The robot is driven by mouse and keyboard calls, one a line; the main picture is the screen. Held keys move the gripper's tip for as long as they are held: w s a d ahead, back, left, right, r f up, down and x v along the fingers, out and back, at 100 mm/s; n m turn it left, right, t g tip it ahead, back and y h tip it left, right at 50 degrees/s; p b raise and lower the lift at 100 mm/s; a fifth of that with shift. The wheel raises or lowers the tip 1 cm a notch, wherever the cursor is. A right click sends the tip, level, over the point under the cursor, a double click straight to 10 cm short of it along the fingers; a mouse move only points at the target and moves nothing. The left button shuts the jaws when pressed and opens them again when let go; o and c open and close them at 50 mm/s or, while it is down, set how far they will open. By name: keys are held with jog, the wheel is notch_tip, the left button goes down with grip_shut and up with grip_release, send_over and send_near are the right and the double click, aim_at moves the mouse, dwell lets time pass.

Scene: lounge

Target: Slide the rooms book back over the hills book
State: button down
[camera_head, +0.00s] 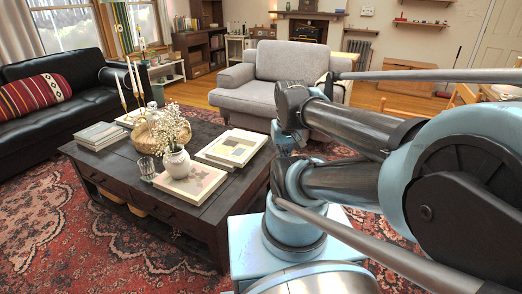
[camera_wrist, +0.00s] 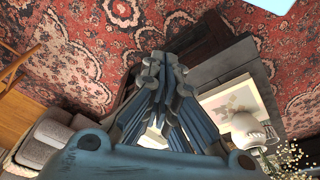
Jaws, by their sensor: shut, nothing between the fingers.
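A pale book with a cover picture (camera_head: 190,184) lies flat near the front edge of the dark coffee table (camera_head: 150,200), by the vase. A second pale book (camera_head: 235,147) lies behind it, overlapping another pale book (camera_head: 206,157) that shows at its left. No titles are readable, so I cannot tell which is the rooms book or the hills book. My gripper is shut and empty, apart from the books.
A white vase with flowers (camera_head: 177,163), a glass (camera_head: 147,168), a woven basket (camera_head: 158,133), candlesticks (camera_head: 137,85) and a left book stack (camera_head: 100,135) crowd the table. A grey armchair (camera_head: 262,80) stands behind; a black sofa (camera_head: 60,115) is left.

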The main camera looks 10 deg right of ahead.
jog(key=w+r+n, duration=0.3)
jog(key=w+r, duration=0.2)
jog(key=w, duration=0.5)
jog(key=w+d+f+n+g, duration=0.1)
jog(key=w+f+n, duration=0.25)
jog(key=w, duration=0.85)
jog(key=w+d+f+n+g, duration=0.15)
jog(key=w+f, duration=0.25)
jog(key=w, duration=0.7)
jog(key=w+f+n, duration=0.1)
jog(key=w+f, duration=0.2)
jog(key=f, duration=0.4)
jog(key=w+f, duration=0.3)
jog(key=f, duration=0.3)
jog(key=w+f+n, duration=0.1)
jog(key=w+f, duration=0.2)
jog(key=f, duration=0.4)
jog(key=shift+d+f+n, duration=0.3)
jog(key=shift+w+a+r, duration=0.1)
jog(key=shift+w+a, duration=0.55)
jog(key=shift+a, duration=0.35)
jog(key=shift+w+a, duration=0.4)
jog(key=shift+a, duration=0.15)
